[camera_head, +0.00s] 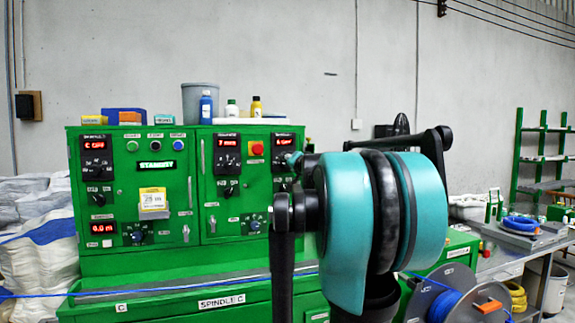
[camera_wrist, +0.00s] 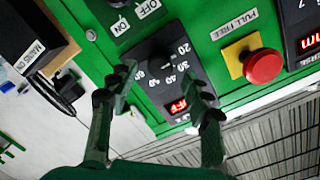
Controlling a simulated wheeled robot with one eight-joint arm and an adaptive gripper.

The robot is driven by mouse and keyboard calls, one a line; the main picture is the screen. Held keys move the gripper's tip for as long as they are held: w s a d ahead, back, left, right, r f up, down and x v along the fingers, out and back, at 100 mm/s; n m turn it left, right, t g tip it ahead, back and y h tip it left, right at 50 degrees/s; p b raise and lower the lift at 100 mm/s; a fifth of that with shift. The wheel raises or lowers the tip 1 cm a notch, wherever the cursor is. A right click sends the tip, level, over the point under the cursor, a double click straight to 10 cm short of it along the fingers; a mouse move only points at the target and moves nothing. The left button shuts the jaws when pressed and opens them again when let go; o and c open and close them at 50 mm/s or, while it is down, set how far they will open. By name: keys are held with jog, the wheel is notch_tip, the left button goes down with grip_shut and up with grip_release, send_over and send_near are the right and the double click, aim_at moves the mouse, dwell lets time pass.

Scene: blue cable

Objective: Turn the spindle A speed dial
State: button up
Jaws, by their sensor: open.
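In the wrist view a black rotary dial (camera_wrist: 157,62) with a numbered scale sits on a black panel, with a red display (camera_wrist: 178,106) that seems to read OFF. No label naming it spindle A is legible. My gripper (camera_wrist: 163,84) is open, its two green fingers reaching toward the panel on either side of the dial. I cannot tell whether they touch it. In the head view my arm hides most of the gripper and part of this panel (camera_head: 284,141) at the cabinet's right side.
A red push button (camera_wrist: 263,66) on a yellow plate is close right of the dial in the wrist view. A black box (camera_wrist: 32,38) with a plug is at upper left. In the head view the green cabinet (camera_head: 95,262) carries other dials, displays and switches. Bottles stand on top.

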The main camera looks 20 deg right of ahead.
jog(key=s, duration=0.9)
jog(key=shift+s+r, duration=0.25)
jog(key=shift+s, duration=0.05)
jog(key=shift+s, duration=0.1)
